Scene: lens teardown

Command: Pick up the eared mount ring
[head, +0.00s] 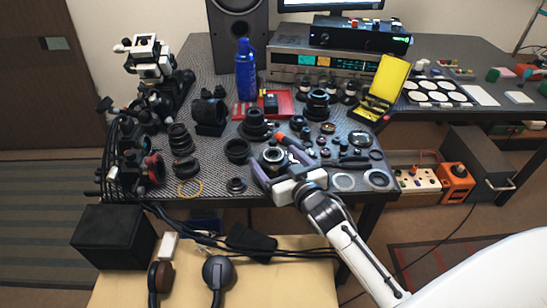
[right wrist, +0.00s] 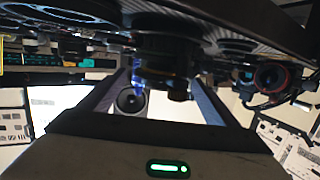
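My right gripper (head: 266,148) reaches over the front of the dark mat, its two fingers spread wide. A dark round lens part with a bright ring (head: 273,155) lies between the fingers in the head view. I cannot tell for sure whether this part is the eared mount ring, as no ears are clear at this size. In the right wrist view the fingers stand apart, with a dark cylindrical part (right wrist: 165,62) showing beyond and between them. No contact with either finger is clear. My left gripper is not in view.
Close around my right gripper stand a black lens barrel (head: 237,150), a small dark ring (head: 236,185) and pale flat rings (head: 344,181). A blue bottle (head: 245,72), red tray (head: 287,104) and yellow case (head: 390,78) stand farther back. The front table edge is close.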

